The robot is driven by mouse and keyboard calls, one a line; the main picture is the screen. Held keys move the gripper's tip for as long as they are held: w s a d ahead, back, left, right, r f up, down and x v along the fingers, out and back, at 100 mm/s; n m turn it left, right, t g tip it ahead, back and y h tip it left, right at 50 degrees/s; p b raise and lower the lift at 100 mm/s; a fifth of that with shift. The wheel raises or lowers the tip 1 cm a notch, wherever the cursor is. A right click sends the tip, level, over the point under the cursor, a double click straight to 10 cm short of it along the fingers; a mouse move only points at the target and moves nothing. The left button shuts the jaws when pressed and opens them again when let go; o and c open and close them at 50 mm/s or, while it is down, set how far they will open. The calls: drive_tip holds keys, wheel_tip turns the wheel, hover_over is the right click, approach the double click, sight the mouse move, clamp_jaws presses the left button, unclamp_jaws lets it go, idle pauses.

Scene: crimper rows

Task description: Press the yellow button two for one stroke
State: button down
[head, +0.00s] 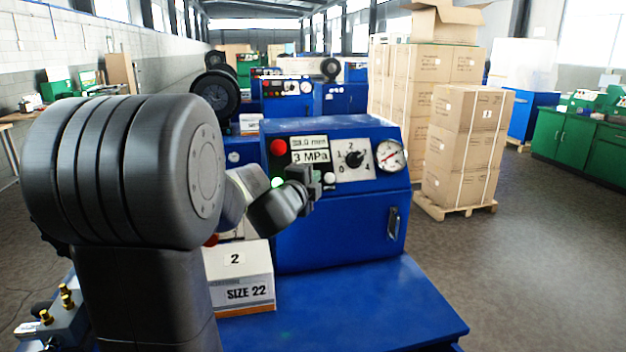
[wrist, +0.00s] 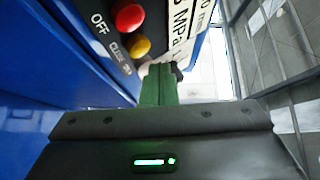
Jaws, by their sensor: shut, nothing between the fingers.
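The yellow button (wrist: 138,46) shows in the wrist view on a dark panel, beside a red button (wrist: 130,17). In the head view, the red button (head: 278,147) sits at the upper left of the blue machine's (head: 340,235) panel, and I cannot make out the yellow one there; my arm's end covers part of the panel. My gripper (head: 312,180) is shut and empty, in front of the panel below the display. Its green-lit fingers (wrist: 160,82) point towards the panel, below the yellow button in the wrist view. I cannot tell whether they touch anything.
A pale round knob (wrist: 147,70) lies close by the fingertips. The panel also has a dial (head: 354,159) and a gauge (head: 391,155). A white box marked 2 and SIZE 22 (head: 240,278) stands on the blue bench (head: 370,305). Stacked cartons (head: 465,145) stand at the right.

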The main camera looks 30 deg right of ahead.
drive_tip(key=s+r, duration=0.1)
drive_tip(key=s+a+r+p, duration=0.1)
drive_tip(key=s, duration=0.1)
drive_tip(key=shift+s+r, duration=0.2)
drive_tip(key=shift+w, duration=0.1)
idle(0.7)
drive_tip(key=s+r, duration=0.1)
drive_tip(key=s+a+r+p, duration=0.1)
drive_tip(key=s, duration=0.1)
drive_tip(key=shift+s+p, duration=0.15)
drive_tip(key=shift+p, duration=0.15)
idle(0.4)
